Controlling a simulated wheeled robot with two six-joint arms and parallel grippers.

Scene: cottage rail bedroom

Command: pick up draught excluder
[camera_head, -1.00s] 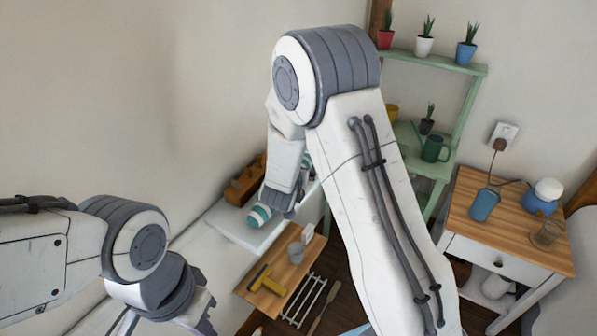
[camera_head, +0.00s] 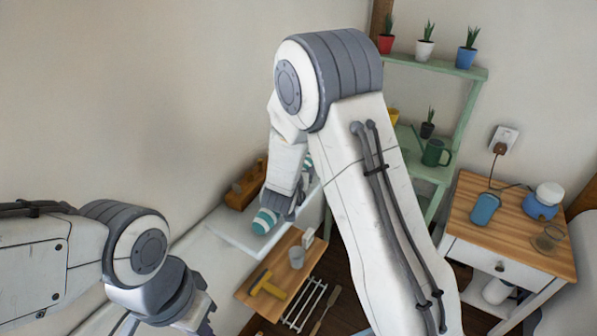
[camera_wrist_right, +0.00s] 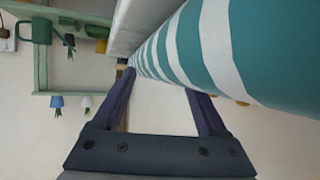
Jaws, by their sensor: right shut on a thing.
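The draught excluder (camera_head: 265,221) is a teal and white striped roll over a white ledge by the wall in the head view. Its far end shows beyond my right forearm; the middle is hidden. It fills the upper right of the right wrist view (camera_wrist_right: 235,45). My right gripper (camera_head: 285,208) is shut on it; its fingers reach up to the roll in the right wrist view (camera_wrist_right: 160,82). Whether the roll touches the ledge is unclear. My left gripper (camera_head: 205,318) is at the bottom left, away from the roll, and its jaws are not clear.
A wooden shelf (camera_head: 258,306) below the ledge holds a grey cup (camera_head: 296,257) and a yellow-handled tool (camera_head: 268,284). A brown wooden object (camera_head: 245,188) sits behind the roll. A green plant rack (camera_head: 440,174) and a wooden-topped nightstand (camera_head: 485,215) stand right.

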